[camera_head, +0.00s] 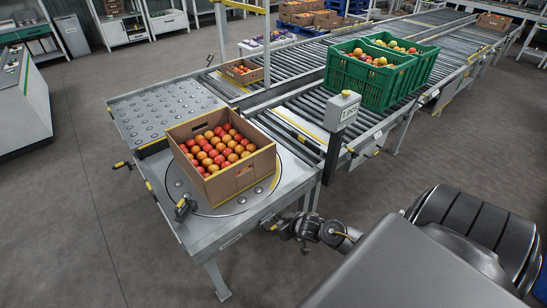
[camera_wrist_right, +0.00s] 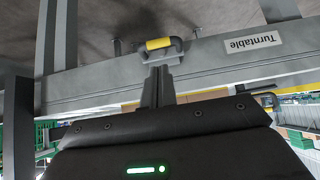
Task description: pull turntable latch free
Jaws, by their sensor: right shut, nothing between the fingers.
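The turntable (camera_head: 233,208) is a grey table section with a round plate, bearing a cardboard box (camera_head: 240,180) of tomatoes. Its front edge shows upside down in the right wrist view, with a "Turntable" label (camera_wrist_right: 252,42). Left of that label is the latch handle (camera_wrist_right: 158,43), a dark bracket with a yellow grip. My right gripper (camera_wrist_right: 157,70) is shut and empty, its fingertips right at the handle. Whether they touch it I cannot tell. In the head view the right gripper (camera_head: 279,225) is small at the table's front edge and partly hides the latch. My left gripper is out of view.
A ball-transfer table (camera_head: 165,110) adjoins behind left. Roller conveyors with green crates (camera_head: 366,78) run to the back right. A control post (camera_head: 342,110) stands at the turntable's right corner. The floor in front is clear.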

